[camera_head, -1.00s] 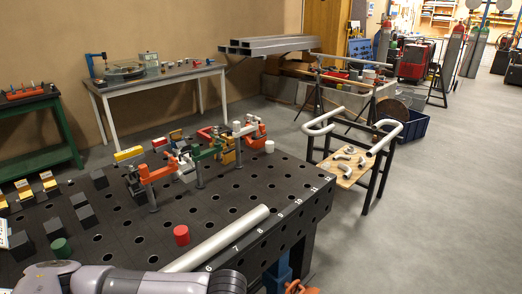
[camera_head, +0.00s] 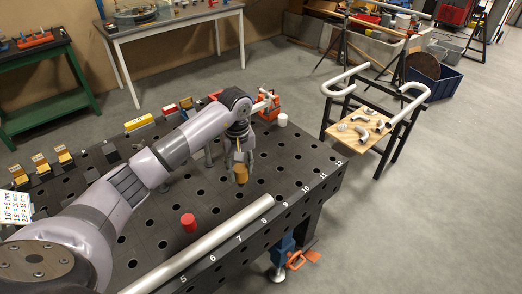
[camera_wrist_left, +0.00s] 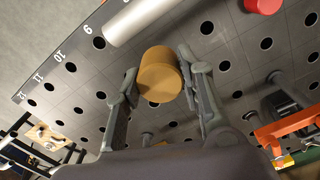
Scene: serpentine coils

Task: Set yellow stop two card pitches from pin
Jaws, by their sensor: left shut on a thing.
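The yellow stop, an ochre cylinder (camera_head: 241,173), is between the fingers of my left gripper (camera_head: 240,160), over the middle-right of the perforated table (camera_head: 310,160). In the left wrist view the stop (camera_wrist_left: 160,76) sits between both fingers, with its flat round face showing. I cannot tell whether it touches the table. A red cylinder (camera_head: 188,222) stands to the left of it, near a silver pipe (camera_head: 205,243). A white card (camera_head: 16,210) with printed millimetre lines is at the left edge. I cannot make out which part is the pin. My right gripper is not in view.
The pipe lies along the numbered front edge. Clamps and fixtures stand behind my left arm, partly hidden; an orange clamp (camera_wrist_left: 285,127) shows in the wrist view. A white cylinder (camera_head: 282,120) stands near the far edge. Bare holed tabletop surrounds the stop.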

